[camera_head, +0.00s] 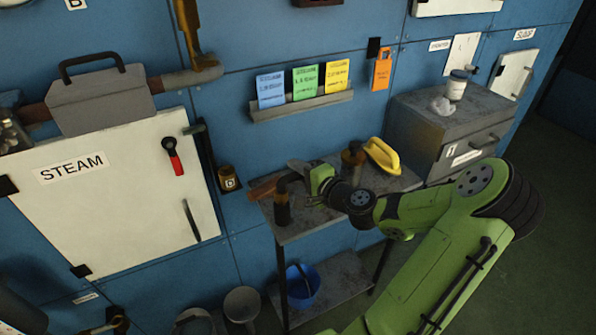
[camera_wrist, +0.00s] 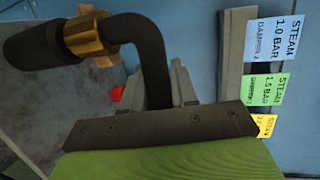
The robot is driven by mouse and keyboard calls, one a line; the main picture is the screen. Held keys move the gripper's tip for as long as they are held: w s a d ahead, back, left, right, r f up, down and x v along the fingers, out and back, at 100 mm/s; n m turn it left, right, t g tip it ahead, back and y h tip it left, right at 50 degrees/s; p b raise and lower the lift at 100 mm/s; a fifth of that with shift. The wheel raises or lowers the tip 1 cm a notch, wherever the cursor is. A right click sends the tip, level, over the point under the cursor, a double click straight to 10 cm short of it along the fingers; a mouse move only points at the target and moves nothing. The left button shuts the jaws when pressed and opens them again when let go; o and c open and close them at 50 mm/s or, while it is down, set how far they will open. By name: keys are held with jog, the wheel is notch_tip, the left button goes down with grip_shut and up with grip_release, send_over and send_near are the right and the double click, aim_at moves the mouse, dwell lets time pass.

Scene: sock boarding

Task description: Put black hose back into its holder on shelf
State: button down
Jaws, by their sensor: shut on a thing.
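The black hose (camera_wrist: 150,55) is a bent dark pipe with a brass collar (camera_wrist: 88,35) and a thick black end (camera_wrist: 32,48). My gripper (camera_wrist: 160,88) is shut on its bent part in the wrist view. In the head view the hose (camera_head: 282,206) hangs thick end down at the left end of the grey shelf table (camera_head: 300,229), with my gripper (camera_head: 305,178) at its top right. I cannot tell whether its lower end touches the table. A brown piece (camera_head: 263,189) lies beside the hose at the table's left end. I cannot make out a holder for certain.
A brown bottle (camera_head: 353,160) and a yellow iron-like object (camera_head: 382,156) stand on the table behind my gripper. A blue bucket (camera_head: 301,285) sits on the lower shelf. A card rack (camera_head: 300,105) is on the wall above; a grey cabinet (camera_head: 425,125) stands right.

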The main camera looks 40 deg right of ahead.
jog(key=shift+f+b, duration=0.55)
jog(key=shift+f, duration=0.15)
jog(key=c, duration=0.8)
grip_release()
jog(key=shift+s, duration=0.1)
jog(key=v, duration=1.5)
jog(key=shift+s+r, duration=0.15)
jog(key=shift+s, duration=0.15)
